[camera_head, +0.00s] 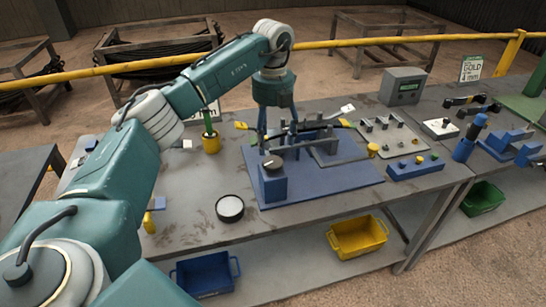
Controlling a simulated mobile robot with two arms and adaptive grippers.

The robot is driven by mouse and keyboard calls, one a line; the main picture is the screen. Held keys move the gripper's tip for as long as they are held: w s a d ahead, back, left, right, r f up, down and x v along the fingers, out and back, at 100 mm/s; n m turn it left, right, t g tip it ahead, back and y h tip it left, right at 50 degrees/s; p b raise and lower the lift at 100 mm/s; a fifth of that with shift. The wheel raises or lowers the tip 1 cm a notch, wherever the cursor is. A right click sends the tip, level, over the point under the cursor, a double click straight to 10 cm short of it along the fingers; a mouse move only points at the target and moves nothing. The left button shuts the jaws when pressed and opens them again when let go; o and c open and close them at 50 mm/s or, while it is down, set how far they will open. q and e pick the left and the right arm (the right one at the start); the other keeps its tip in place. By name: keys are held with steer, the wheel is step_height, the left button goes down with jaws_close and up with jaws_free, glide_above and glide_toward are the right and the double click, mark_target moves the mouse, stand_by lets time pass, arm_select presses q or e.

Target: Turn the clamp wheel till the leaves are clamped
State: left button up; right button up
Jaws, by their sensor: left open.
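A blue fixture plate (340,185) lies on the grey workbench. Dark strips with yellow ends (345,122), probably the leaves, lie across the back of the fixture. A grey bar with a yellow knob (373,148) runs to the right. My left gripper (279,150) points down over the fixture, open, close behind and above the round knob. I cannot tell whether its fingers touch anything. My right gripper is out of view.
A black round dish (230,208) and a yellow pot (211,143) stand left of the plate. A board with pegs (392,135), a blue button box (415,166) and a grey meter box (403,86) stand right. Yellow (357,237) and blue (205,275) bins sit below. A yellow rail (400,39) runs behind.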

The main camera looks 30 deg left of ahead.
mark_target(273, 162)
arm_select(q)
step_height(273, 162, down, 7)
steer(key=shift+f+p, duration=0.1)
steer(key=shift+p, duration=0.9)
steer(key=shift+f, duration=0.55)
steer(key=c, duration=1.1)
